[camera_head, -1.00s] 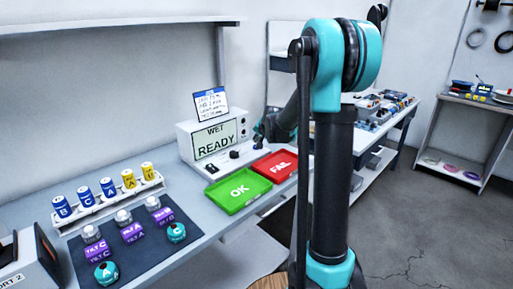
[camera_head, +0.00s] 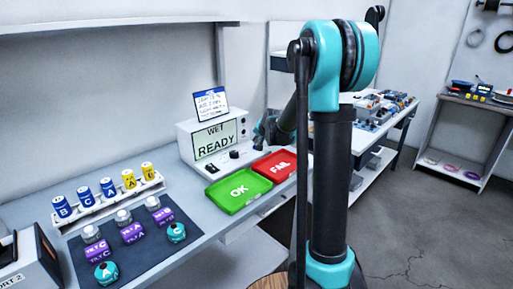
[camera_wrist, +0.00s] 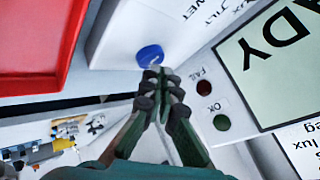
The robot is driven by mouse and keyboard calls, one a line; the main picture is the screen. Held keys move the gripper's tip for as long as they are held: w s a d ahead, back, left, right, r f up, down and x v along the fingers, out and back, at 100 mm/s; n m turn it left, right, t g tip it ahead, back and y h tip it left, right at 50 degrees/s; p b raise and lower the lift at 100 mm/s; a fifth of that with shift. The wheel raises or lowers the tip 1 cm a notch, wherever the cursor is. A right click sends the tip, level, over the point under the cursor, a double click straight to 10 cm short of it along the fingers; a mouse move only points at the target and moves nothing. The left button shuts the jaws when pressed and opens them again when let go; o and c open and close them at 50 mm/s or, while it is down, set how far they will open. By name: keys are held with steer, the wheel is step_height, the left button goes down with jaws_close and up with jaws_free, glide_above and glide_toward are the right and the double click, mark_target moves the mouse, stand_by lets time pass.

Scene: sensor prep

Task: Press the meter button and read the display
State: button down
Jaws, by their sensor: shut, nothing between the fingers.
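The meter (camera_head: 187,143) is a white box at the back of the bench. Its pale green display (camera_head: 215,140) reads READY under the word WET. My gripper (camera_head: 259,131) is at the meter's right end, partly hidden by my arm links. In the wrist view my gripper (camera_wrist: 160,76) is shut and empty, its tips right by the round blue button (camera_wrist: 150,55); I cannot tell whether they touch. The white panel behind carries the words WET, TILT and LUX. Part of the display (camera_wrist: 250,60) shows there, beside dark FAIL and OK lamps.
A green OK tray (camera_head: 238,203) and a red FAIL tray (camera_head: 285,172) lie in front of the meter. A rack (camera_head: 100,210) of blue and yellow cans and a dark mat (camera_head: 140,258) with several sensors stand at left. A written card (camera_head: 211,104) stands on the meter.

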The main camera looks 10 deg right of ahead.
steer(key=shift+f, duration=0.45)
stand_by(0.6)
steer(key=shift+r, duration=0.15)
stand_by(0.3)
steer(key=shift+r, duration=0.7)
steer(key=shift+r, duration=0.1)
steer(key=shift+r, duration=2.4)
